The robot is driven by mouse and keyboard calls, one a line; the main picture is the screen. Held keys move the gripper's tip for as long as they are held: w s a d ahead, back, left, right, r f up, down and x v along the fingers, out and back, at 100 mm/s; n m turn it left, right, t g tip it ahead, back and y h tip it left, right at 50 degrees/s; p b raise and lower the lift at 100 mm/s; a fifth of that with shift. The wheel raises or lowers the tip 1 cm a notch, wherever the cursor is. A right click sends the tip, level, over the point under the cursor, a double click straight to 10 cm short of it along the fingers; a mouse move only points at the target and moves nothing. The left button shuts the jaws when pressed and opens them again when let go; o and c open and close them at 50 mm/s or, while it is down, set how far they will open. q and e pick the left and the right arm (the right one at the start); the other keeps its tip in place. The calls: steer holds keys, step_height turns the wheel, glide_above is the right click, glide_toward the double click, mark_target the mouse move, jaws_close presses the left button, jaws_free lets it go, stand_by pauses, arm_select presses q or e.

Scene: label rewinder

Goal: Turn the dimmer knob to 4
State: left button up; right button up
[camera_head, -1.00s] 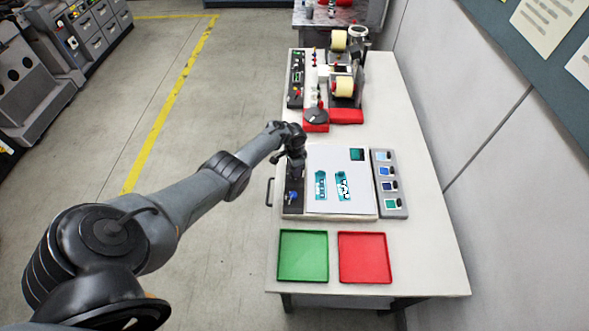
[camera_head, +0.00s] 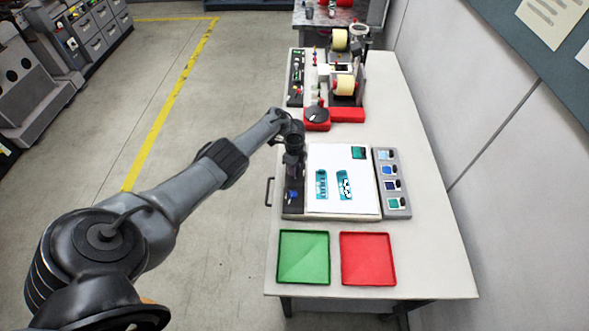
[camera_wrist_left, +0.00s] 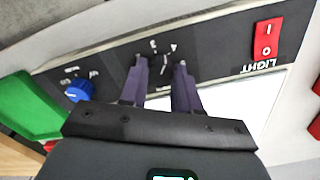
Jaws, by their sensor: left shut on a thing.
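My left gripper (camera_head: 293,174) points down at the dark control strip (camera_head: 292,209) on the left of the light table. In the left wrist view, its two fingers (camera_wrist_left: 160,72) are closed around a small dark knob (camera_wrist_left: 158,68) on that strip, with white dial marks beyond the fingertips. The knob is mostly hidden between the fingers, and its setting cannot be read. A blue knob (camera_wrist_left: 80,91) sits apart on the same strip; it also shows in the head view (camera_head: 291,195). My right gripper is not in view.
A red switch (camera_wrist_left: 267,42) marked LIGHT is on the strip. The white panel (camera_head: 330,200) carries teal labels. A green tray (camera_head: 303,278) and a red tray (camera_head: 368,278) lie in front. The rewinder (camera_head: 347,112) stands behind; a swatch strip (camera_head: 404,210) is at right.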

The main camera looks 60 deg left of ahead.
arm_select(q)
steer(key=shift+m+b, duration=0.45)
steer(key=shift+m, duration=0.55)
steer(key=o, duration=1.1)
steer(key=shift+c, duration=0.2)
step_height(320, 180, up, 11)
steer(key=p, duration=0.3)
steer(key=shift+p, duration=0.3)
steer(key=shift+f, duration=0.2)
